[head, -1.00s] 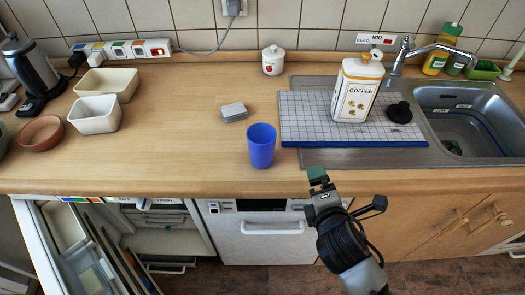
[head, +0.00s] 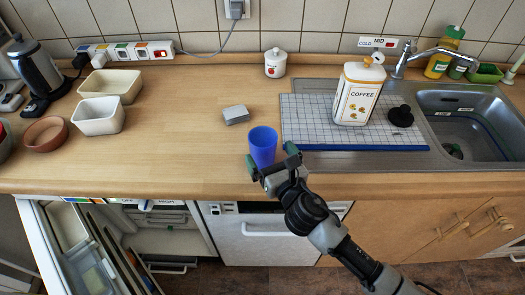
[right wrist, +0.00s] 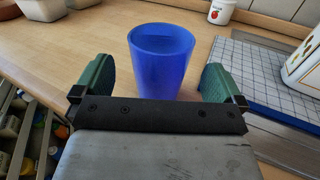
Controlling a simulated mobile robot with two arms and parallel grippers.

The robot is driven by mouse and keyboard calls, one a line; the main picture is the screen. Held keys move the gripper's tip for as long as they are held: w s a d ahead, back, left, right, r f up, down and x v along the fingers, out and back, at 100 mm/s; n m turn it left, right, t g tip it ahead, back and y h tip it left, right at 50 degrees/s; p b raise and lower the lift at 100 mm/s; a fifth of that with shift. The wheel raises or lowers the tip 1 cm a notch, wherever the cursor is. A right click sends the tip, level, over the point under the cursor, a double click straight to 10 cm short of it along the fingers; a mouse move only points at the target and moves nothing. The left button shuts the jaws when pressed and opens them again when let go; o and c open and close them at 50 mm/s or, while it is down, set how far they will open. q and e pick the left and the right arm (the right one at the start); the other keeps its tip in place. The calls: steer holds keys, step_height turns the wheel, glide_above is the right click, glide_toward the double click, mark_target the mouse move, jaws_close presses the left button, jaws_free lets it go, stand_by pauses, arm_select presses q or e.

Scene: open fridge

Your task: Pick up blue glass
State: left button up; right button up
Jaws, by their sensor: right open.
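The blue glass (head: 262,143) stands upright on the wooden counter, left of the sink's drainboard. My right gripper (head: 271,160) is at the front of the glass, open, with its green fingertips spread to either side. In the right wrist view the blue glass (right wrist: 161,62) stands ahead between the two green fingers of my right gripper (right wrist: 157,80), with a gap on each side. The lower part of the glass is hidden behind the gripper's dark bar there. My left gripper is not in view.
A grey block (head: 236,114) lies behind and left of the glass. A coffee canister (head: 358,95) and a black object (head: 400,116) stand on the gridded mat (head: 310,120) to the right. White bowls (head: 98,116) are at the left. The fridge door (head: 80,250) hangs open below the counter.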

mark_target(257, 134)
steer(key=x, duration=0.5)
steer(key=shift+p, duration=0.35)
steer(key=shift+c, duration=0.8)
steer(key=c, duration=0.9)
steer(key=shift+r, duration=0.15)
steer(key=shift+c, duration=0.2)
steer(key=shift+r, duration=0.55)
step_height(257, 134, up, 3)
steer(key=shift+f+p, duration=0.1)
steer(key=shift+p, duration=0.5)
steer(key=s+d+r, duration=0.1)
steer(key=d+r, duration=0.6)
steer(key=d, duration=0.4)
steer(key=shift+s+d, duration=0.3)
